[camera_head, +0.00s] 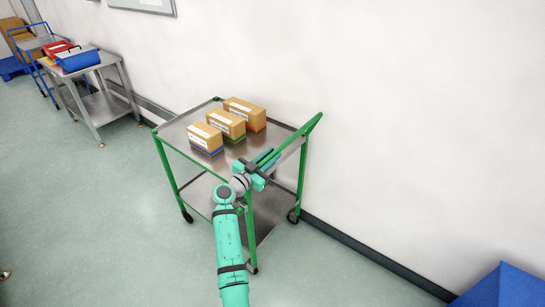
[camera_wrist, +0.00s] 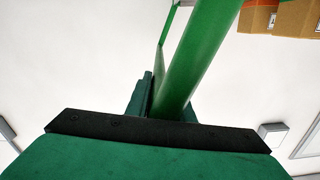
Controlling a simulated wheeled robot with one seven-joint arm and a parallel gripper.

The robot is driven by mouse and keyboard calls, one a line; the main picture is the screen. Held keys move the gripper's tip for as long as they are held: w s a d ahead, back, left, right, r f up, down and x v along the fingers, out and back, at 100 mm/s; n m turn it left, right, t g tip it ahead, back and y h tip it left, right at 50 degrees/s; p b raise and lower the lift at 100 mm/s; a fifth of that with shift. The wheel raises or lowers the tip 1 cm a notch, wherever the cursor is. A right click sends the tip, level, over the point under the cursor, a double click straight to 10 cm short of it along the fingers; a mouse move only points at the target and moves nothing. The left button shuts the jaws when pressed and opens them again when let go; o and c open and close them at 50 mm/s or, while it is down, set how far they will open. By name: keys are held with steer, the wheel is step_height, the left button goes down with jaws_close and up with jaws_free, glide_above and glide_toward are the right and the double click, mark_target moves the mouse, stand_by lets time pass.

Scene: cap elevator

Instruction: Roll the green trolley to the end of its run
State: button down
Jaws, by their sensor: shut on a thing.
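The green trolley (camera_head: 166,166) has green posts, two steel shelves and dark wheels. It stands by the wall in the middle of the head view. Its green push handle (camera_head: 311,126) runs along the right end of the top shelf. My gripper (camera_head: 268,160) is at the near part of this handle, with its fingers around the bar. In the wrist view the green bar (camera_wrist: 200,55) passes between the fingers, which are partly hidden by the gripper's body. Three cardboard boxes, one of them the middle box (camera_head: 226,124), stand on the top shelf.
A steel table (camera_head: 107,107) with a blue case (camera_head: 79,59) and a red case stands along the wall to the left. A blue object (camera_head: 505,288) is at the bottom right corner. The floor between the trolley and the steel table is clear.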

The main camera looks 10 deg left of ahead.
steer(key=c, duration=1.6)
jaws_free()
steer(key=shift+w+d+f, duration=0.15)
steer(key=shift+d+f, duration=0.05)
steer(key=shift+a+r, duration=0.1)
steer(key=shift+a, duration=0.1)
steer(key=shift+s+a, duration=0.2)
steer(key=shift+s, duration=0.15)
steer(key=v, duration=1)
steer(key=shift+d, duration=0.15)
